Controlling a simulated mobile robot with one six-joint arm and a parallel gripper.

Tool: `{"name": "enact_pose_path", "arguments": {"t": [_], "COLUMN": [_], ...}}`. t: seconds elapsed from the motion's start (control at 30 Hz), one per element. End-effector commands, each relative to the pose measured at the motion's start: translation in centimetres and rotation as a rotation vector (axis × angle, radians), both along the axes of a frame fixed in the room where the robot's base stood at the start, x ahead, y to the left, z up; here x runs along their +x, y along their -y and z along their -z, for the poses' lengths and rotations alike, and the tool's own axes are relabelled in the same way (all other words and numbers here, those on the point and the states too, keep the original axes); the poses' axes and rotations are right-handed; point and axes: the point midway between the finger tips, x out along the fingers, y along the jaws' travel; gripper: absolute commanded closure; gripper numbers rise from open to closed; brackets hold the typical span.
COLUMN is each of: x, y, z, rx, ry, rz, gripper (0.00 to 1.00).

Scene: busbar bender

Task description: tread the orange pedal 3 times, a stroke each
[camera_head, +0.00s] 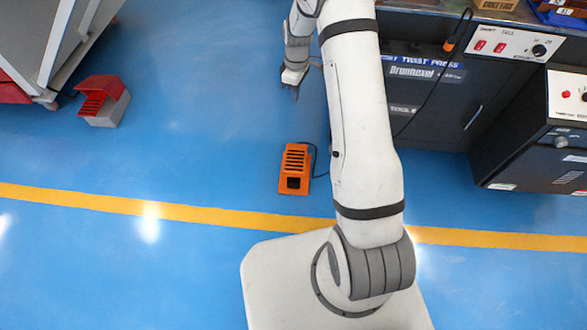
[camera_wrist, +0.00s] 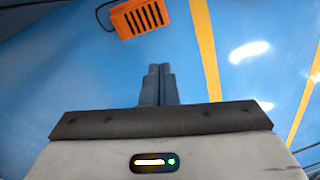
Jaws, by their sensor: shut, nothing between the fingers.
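The orange pedal (camera_head: 295,169) sits on the blue floor in the middle of the head view, with a slotted top and a dark opening at its near end. A black cable runs from its right side. It also shows at the top of the wrist view (camera_wrist: 139,18), beyond my fingertips. My gripper (camera_head: 295,91) hangs above the floor farther back than the pedal, apart from it. In the wrist view the fingers (camera_wrist: 160,72) are together and hold nothing.
A red and grey pedal (camera_head: 103,101) stands at the left beside a grey machine (camera_head: 60,45). A dark twist press cabinet (camera_head: 430,95) and a control box (camera_head: 535,130) stand at the right. A yellow line (camera_head: 110,202) crosses the floor. The floor around the orange pedal is mostly clear.

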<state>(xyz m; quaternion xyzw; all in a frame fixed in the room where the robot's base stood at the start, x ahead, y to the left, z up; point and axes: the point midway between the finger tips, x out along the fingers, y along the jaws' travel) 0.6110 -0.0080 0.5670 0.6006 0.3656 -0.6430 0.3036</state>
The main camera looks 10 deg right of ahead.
Motion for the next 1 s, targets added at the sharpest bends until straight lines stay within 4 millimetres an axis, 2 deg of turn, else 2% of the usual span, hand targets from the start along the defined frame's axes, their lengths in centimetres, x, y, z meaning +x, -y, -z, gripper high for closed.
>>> {"name": "enact_pose_path", "arguments": {"t": [0.03, 0.1, 0.2, 0.33, 0.47, 0.87, 1.0], "x": [0.4, 0.9, 1.2, 1.2, 1.1, 1.0, 0.7], "y": [0.1, 0.1, 0.1, 0.2, 0.2, 0.1, 0.0], "z": [5.9, 10.8, 16.6, 21.6, 23.7, 24.0, 25.3], "rx": [0.007, 0.018, 0.033, 0.047, 0.054, 0.056, 0.056], "ry": [-0.023, -0.042, -0.063, -0.080, -0.088, -0.090, -0.092], "rz": [-0.040, -0.098, -0.168, -0.230, -0.261, -0.268, -0.268], "gripper": [1.00, 1.00, 1.00, 1.00, 1.00, 1.00, 1.00]}}
